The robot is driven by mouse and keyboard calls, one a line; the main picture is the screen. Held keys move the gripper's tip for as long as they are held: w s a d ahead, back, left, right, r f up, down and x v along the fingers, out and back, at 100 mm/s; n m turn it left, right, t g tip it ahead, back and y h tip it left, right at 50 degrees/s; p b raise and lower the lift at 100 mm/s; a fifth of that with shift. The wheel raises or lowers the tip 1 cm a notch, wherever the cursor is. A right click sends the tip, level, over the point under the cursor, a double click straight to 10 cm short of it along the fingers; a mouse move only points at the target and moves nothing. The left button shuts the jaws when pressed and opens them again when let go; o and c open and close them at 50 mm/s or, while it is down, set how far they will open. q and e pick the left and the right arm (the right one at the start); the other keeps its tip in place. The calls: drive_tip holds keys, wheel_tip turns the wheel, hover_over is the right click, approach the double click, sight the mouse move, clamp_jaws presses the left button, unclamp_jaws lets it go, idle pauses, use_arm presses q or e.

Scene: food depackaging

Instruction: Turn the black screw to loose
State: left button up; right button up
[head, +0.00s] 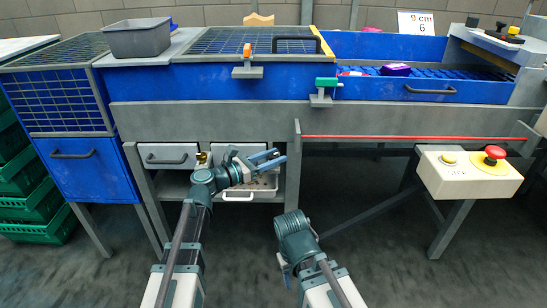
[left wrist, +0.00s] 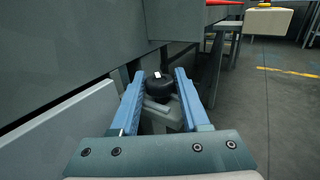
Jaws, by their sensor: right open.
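The black screw (left wrist: 160,84) is a round dark knob with a small white mark, in the left wrist view. It sits on a grey mount under the machine. In the head view my left gripper (head: 276,160) points right, beside a frame leg, and the screw is hard to make out there. My right gripper (head: 286,268) is low in the head view, below and right of the left one, mostly hidden behind its own wrist, away from the screw.
A grey frame leg (head: 293,165) stands close right of my left gripper. A control box (head: 468,172) with a red button is at right. The floor in front is clear.

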use_arm(q)
clamp_jaws()
drive_tip(key=shift+s+t, duration=0.1)
drive_tip(key=shift+t, duration=0.2)
drive_tip(key=shift+s+n+t+y, duration=0.1)
drive_tip(key=shift+n+t+y, duration=0.6)
drive_tip(key=shift+n+y, duration=0.1)
drive_tip(key=n+t+y, duration=0.2)
drive_tip(key=shift+d+t+y, duration=0.1)
drive_tip(key=shift+t+y, duration=0.2)
drive_tip(key=shift+y, duration=0.1)
drive_tip(key=n+t+y, duration=0.1)
drive_tip(key=n+y, duration=0.1)
drive_tip(key=y, duration=0.1)
drive_tip(key=n+t+y, duration=0.2)
drive_tip(key=n+y, duration=0.1)
drive_tip(key=y, duration=0.1)
drive_tip(key=shift+w+n, duration=0.2)
drive_tip(key=shift+n, duration=0.1)
drive_tip(key=shift+y, duration=0.5)
drive_tip(key=o, duration=0.5)
unclamp_jaws()
